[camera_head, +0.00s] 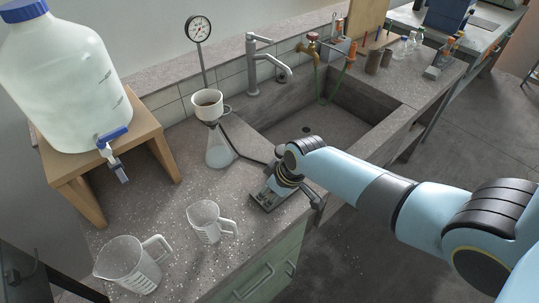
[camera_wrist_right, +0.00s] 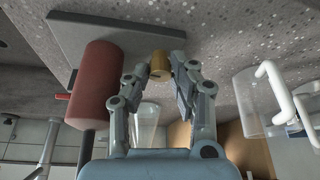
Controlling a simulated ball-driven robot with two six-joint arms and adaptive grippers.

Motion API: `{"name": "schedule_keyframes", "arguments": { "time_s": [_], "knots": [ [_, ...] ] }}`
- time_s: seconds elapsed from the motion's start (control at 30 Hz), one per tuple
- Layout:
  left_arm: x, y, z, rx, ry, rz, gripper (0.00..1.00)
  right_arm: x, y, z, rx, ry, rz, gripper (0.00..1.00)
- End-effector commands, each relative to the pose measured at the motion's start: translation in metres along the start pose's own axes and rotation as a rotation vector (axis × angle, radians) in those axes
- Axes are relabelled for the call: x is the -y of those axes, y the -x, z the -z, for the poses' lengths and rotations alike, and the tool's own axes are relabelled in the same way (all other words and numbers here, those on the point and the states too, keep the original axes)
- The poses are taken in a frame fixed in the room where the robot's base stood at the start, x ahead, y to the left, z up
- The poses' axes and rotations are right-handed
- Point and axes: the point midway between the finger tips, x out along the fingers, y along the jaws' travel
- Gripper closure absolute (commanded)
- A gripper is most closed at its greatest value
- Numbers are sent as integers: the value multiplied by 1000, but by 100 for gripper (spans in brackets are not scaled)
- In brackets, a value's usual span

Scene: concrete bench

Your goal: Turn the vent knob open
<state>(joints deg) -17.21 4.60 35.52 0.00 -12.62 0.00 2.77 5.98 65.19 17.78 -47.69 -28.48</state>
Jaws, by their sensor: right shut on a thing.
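The vent knob (camera_wrist_right: 159,63) is a small brass-coloured cylinder on a grey base plate (camera_wrist_right: 120,36) in the right wrist view. My right gripper (camera_wrist_right: 160,75) has its two fingertips on either side of the knob and is shut on it. In the head view my right gripper (camera_head: 284,184) is down at the bench's front edge, over the dark base plate (camera_head: 266,199); the arm hides the knob there. How far the knob is turned cannot be told. My left gripper is not in view.
A conical flask with a white funnel (camera_head: 207,104) stands left of the right gripper, with a dark hose (camera_head: 243,146) running from it. Two clear jugs (camera_head: 207,221) (camera_head: 130,264) stand nearer the front. A sink (camera_head: 315,125) lies behind. A large carboy (camera_head: 68,75) sits on a wooden stand.

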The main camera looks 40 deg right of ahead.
Motion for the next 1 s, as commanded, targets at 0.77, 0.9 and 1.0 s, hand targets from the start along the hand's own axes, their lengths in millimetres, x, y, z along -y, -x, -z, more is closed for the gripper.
{"name": "schedule_keyframes", "arguments": {
  "time_s": [0.77, 0.9, 1.0],
  "knots": [
    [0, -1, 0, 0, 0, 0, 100, 0, 0, 0, 1, 55, 23, 64],
    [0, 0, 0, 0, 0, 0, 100, 0, 0, 0, 1, 55, 23, 54],
    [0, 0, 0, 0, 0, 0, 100, -1, 0, 0, 0, 56, 22, 54]
  ]
}}
